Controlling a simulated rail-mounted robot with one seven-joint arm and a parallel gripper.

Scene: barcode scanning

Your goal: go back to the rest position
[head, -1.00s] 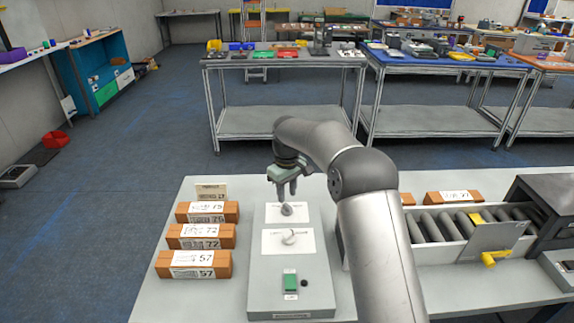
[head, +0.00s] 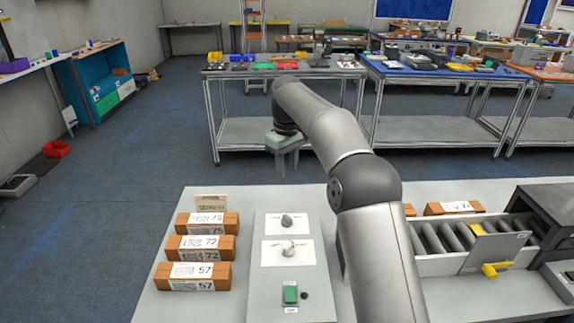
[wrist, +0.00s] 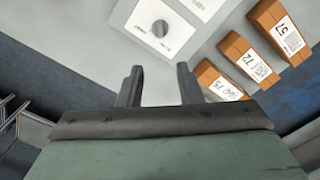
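My gripper (head: 287,160) hangs in the air above the far edge of the light grey table (head: 378,300), its fingers pointing down. In the wrist view my gripper (wrist: 158,88) has its two fingers apart with nothing between them. Below it is a grey panel (head: 265,304) with two dark-grey and light knobs on white plates, the far knob (head: 286,219) and the near knob (head: 288,247). The far knob also shows in the wrist view (wrist: 160,28), clear of the fingers.
Three labelled brown boxes, marked 75 (head: 227,230), 72 (head: 228,254) and 57 (head: 220,283), stand left of the panel. A green button (head: 290,294) is at the panel's near end. A roller conveyor (head: 450,238) with a yellow-handled plate stands at the right.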

